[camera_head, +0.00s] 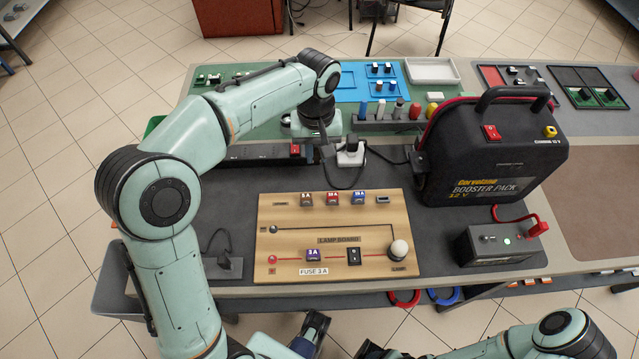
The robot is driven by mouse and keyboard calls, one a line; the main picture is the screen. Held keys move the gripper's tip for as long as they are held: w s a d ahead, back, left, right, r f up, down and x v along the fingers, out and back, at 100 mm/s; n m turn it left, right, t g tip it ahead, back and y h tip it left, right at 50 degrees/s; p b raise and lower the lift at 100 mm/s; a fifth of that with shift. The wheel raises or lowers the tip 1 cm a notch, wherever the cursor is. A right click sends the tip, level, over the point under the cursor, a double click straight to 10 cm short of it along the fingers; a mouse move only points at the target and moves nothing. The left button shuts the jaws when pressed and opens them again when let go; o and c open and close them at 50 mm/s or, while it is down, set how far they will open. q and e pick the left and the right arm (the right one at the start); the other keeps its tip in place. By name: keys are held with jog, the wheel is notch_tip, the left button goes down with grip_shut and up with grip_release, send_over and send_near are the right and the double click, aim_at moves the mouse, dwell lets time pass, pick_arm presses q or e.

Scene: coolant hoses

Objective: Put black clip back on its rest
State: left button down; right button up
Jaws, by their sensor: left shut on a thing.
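My left gripper (325,150) reaches down over the back of the dark bench mat, beside a white-and-black plug-like piece (350,152). It is shut on a small dark thing, which fits the black clip, but the wrist and fingers hide most of it. A thin black cable (345,187) loops near the fingertips, and another runs towards the booster pack (490,150). A dark piece (418,172) sits at the pack's left side; I cannot tell whether it is the clip's rest. The red clip (535,228) is on the small battery (500,243). My right arm shows at the bottom, its fingers unseen.
The wooden lamp board (285,240) fills the front middle. A black power strip (250,157) with a red switch lies behind it. A rack of coloured pieces (385,124) stands behind the gripper. A small grey holder with a black piece (222,265) is at front left.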

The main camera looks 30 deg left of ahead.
aim_at(317, 188)
pick_arm(q)
notch_tip(317, 188, down, 11)
jog(key=shift+f+b, duration=0.15)
jog(key=shift+b, duration=0.65)
jog(key=shift+f, duration=0.15)
jog(key=c, duration=1)
grip_release()
notch_tip(317, 188, up, 12)
jog(key=shift+r+p, duration=0.2)
jog(key=shift+p, duration=0.9)
jog(key=shift+f, duration=0.1)
